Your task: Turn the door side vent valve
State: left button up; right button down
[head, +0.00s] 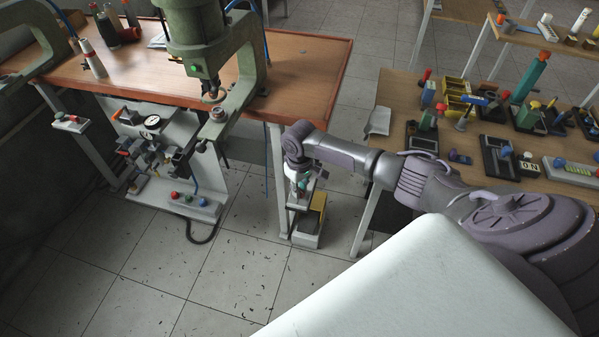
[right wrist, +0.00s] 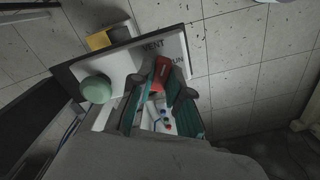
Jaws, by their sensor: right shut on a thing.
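The vent valve's red lever (right wrist: 160,77) shows in the right wrist view between my gripper's fingers. It stands on a white plate (right wrist: 124,62) with a dark border, lettered VENT and RUN. A round green knob (right wrist: 96,89) sits at the plate's left. My right gripper (right wrist: 164,82) is shut on the red lever. The fingers hide part of the lever, so its exact angle is hard to tell. In the head view my right gripper (head: 301,182) is small, at the table leg below the bench's right corner. My left gripper is not in view.
A wooden bench (head: 310,70) carries a green press (head: 195,40). Valves and gauges (head: 152,123) hang under its left part. A yellow-and-grey box (head: 311,222) is low beside my right gripper. A crowded side table (head: 398,95) stands right. Tiled floor (head: 220,260) is open in front.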

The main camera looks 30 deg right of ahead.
jog(key=n+p, duration=0.1)
jog(key=n, duration=0.5)
jog(key=shift+n, duration=0.3)
dwell(0.4)
jog(key=c, duration=1.1)
grip_release()
notch_tip(320, 180, up, 12)
jog(key=shift+r, duration=0.1)
